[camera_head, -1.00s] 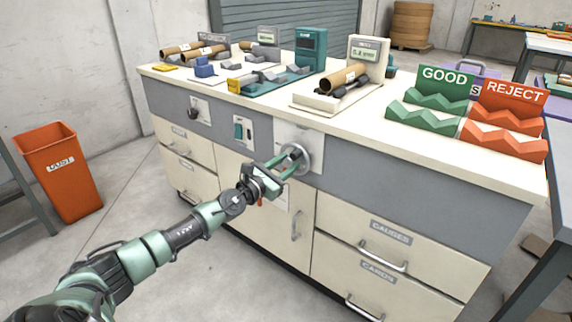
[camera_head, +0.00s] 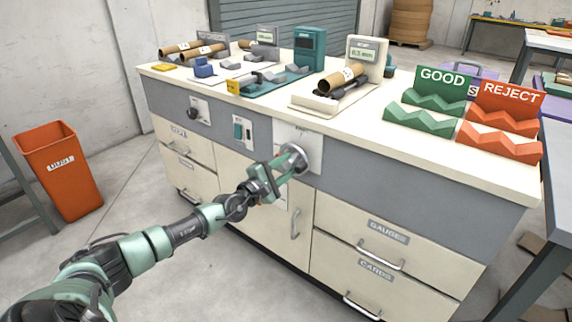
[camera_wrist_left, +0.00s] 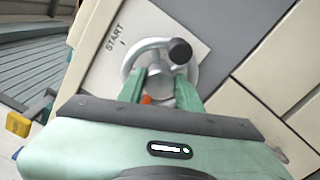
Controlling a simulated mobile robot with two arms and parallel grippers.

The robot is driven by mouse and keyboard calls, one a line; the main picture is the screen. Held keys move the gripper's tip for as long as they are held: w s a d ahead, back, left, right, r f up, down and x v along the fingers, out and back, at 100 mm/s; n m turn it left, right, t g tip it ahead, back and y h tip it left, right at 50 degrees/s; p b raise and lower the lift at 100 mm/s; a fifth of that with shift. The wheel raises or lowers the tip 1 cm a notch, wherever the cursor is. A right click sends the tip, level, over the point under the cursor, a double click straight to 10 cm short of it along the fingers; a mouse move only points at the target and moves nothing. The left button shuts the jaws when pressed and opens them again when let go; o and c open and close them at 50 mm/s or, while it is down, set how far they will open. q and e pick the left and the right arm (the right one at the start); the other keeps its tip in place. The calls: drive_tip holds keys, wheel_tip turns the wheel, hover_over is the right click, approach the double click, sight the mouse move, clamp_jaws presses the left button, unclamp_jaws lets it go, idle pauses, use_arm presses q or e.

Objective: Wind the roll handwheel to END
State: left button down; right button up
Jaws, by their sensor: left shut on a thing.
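The roll handwheel (camera_head: 294,157) is a grey metal wheel on a pale plate (camera_head: 313,139) on the front of the cabinet. In the left wrist view the handwheel (camera_wrist_left: 193,68) shows its rim, a hub and a dark knob (camera_wrist_left: 180,51). The word START (camera_wrist_left: 113,38) with a small mark is on the plate beside the rim; no END label is readable. My left gripper (camera_head: 286,164) has its green fingers at the middle of the wheel, shut on it. In the wrist view the fingers (camera_wrist_left: 160,88) lie on both sides of the hub. My right gripper is not in view.
A gauge with a cardboard tube (camera_head: 342,77) stands above the wheel on the cabinet top (camera_head: 375,132). Green GOOD (camera_head: 432,118) and orange REJECT (camera_head: 500,141) racks are to its right. Drawers and a door handle (camera_head: 295,222) are below. An orange bin (camera_head: 62,170) stands left.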

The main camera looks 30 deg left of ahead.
use_arm(q)
drive_tip(key=shift+f+m, duration=0.15)
drive_tip(key=shift+m, duration=0.35)
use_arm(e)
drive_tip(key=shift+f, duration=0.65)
use_arm(q)
drive_tip(key=c, duration=1)
unclamp_jaws()
drive_tip(key=shift+o, duration=0.2)
drive_tip(key=shift+s, duration=0.2)
drive_tip(key=s+p, duration=0.2)
drive_tip(key=s, duration=0.5)
drive_tip(key=shift+s+a, duration=0.2)
drive_tip(key=shift+a, duration=0.1)
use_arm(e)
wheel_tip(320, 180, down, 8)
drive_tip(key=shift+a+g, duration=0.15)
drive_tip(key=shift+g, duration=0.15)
